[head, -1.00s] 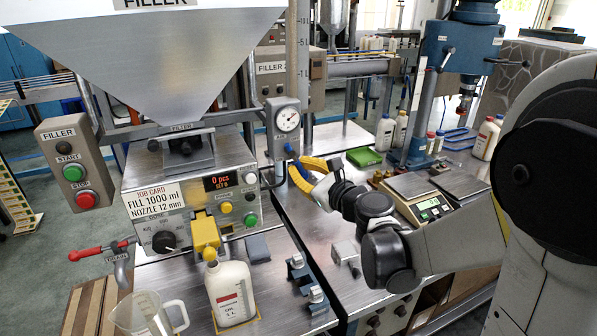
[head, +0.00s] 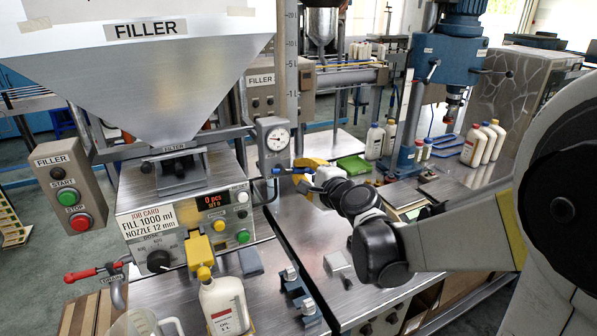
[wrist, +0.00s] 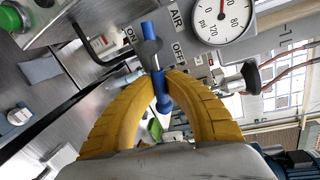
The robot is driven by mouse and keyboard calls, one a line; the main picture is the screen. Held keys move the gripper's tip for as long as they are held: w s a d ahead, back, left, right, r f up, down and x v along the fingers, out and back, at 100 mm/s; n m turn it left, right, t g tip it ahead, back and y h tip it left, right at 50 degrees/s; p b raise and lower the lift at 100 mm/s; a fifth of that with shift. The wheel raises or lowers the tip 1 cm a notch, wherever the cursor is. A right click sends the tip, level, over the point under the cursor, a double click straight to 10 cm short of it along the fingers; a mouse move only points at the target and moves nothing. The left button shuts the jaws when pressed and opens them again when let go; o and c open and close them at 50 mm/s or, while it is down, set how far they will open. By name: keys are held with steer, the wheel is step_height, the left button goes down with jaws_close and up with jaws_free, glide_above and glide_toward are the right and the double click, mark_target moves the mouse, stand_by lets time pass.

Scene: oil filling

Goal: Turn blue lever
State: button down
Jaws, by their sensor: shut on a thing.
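The blue lever (wrist: 162,92) sits below the pressure gauge (wrist: 221,17), on the panel marked AIR with ON and OFF labels. My gripper (wrist: 164,74) has its two yellow curved fingers closed around the lever's lower part in the wrist view. In the head view the lever (head: 292,171) lies roughly level under the gauge (head: 277,139). My gripper (head: 307,165) reaches it from the right there, and its fingertips are partly hidden.
The filler box (head: 185,215) with its yellow nozzle stands left of the lever. A white bottle (head: 222,305) and a clear jug (head: 140,325) are below it. Small blue-grey fixtures (head: 297,287) sit on the bench. A green tray (head: 352,167) lies behind.

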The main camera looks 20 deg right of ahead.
steer(key=shift+r+n+p, duration=0.35)
steer(key=shift+r+n, duration=0.15)
steer(key=shift+n, duration=0.5)
steer(key=shift+r+h, duration=0.1)
steer(key=shift+h, duration=0.3)
steer(key=c, duration=1.4)
jaws_free()
steer(key=shift+s, duration=0.1)
steer(key=v, duration=1.2)
steer(key=shift+d, duration=0.1)
